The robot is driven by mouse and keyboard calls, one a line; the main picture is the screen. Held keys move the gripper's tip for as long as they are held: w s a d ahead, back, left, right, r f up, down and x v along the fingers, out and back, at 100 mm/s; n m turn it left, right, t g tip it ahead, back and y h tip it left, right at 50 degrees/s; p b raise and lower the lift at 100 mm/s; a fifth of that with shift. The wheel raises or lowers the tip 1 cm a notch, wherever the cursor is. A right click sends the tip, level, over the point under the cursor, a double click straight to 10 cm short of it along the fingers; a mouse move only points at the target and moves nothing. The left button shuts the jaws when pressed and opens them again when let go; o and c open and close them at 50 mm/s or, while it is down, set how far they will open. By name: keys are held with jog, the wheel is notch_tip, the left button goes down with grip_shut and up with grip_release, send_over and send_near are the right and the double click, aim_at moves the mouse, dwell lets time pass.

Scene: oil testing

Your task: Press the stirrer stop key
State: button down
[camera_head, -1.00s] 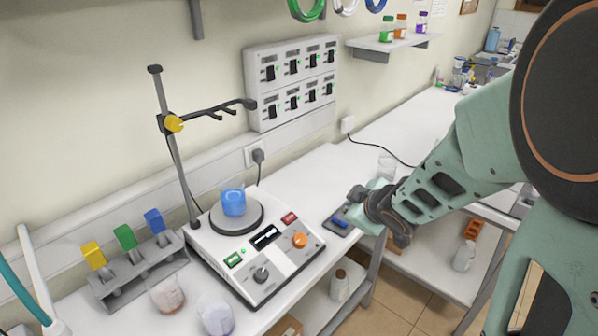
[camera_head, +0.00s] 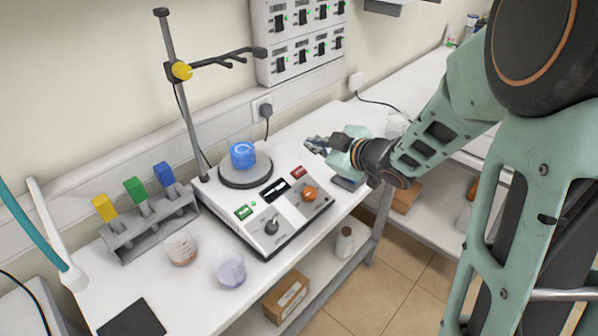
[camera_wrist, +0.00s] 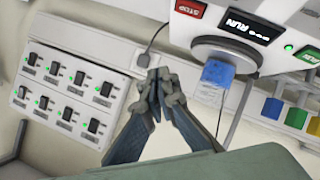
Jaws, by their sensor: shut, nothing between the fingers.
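The stirrer (camera_head: 262,215) is a white box on the bench with a round plate. A beaker of blue liquid (camera_head: 243,155) stands on the plate. The red stop key (camera_head: 298,172) is at the back right of its panel; in the wrist view its label reads STOP (camera_wrist: 190,8). A display (camera_head: 275,189) sits left of it and reads RUN in the wrist view (camera_wrist: 247,25). A green key (camera_head: 243,212) is at the front left. My gripper (camera_head: 312,145) is shut and empty, above and behind the red key, apart from it. In the wrist view its fingertips (camera_wrist: 158,84) are together.
An orange knob (camera_head: 310,194) and a dark knob (camera_head: 271,227) stand up from the panel. A stand (camera_head: 179,100) with a clamp rises behind the plate. A rack (camera_head: 150,222) and two beakers are at left. Wall switches (camera_head: 300,38) are behind.

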jog(key=shift+w+a+f+b, duration=0.3)
jog(key=shift+a+f+b, duration=0.1)
jog(key=shift+f+b, duration=0.95)
jog(key=shift+w+a+f+b, duration=0.35)
jog(key=shift+f+b, duration=0.85)
jog(key=shift+f, duration=0.2)
jog(key=shift+w+a+f+b, duration=0.3)
jog(key=shift+a+f+b, duration=0.1)
jog(key=shift+f+b, duration=0.95)
jog(key=shift+f, duration=0.15)
jog(key=shift+a+f, duration=0.15)
jog(key=shift+f, duration=0.1)
jog(key=shift+w+a+f+b, duration=0.15)
jog(key=shift+f+b, duration=0.3)
jog(key=shift+b, duration=0.25)
jog(key=shift+r, duration=0.1)
jog(key=shift+s+d+r+p, duration=0.2)
jog(key=shift+d+r+p, duration=0.1)
jog(key=shift+r+p, duration=0.5)
jog(key=r+p, duration=0.1)
jog(key=d+r+p, duration=0.1)
jog(key=r+p, duration=0.1)
jog(key=s+r+p, duration=0.1)
jog(key=shift+d+r, duration=0.15)
jog(key=shift+r, duration=0.15)
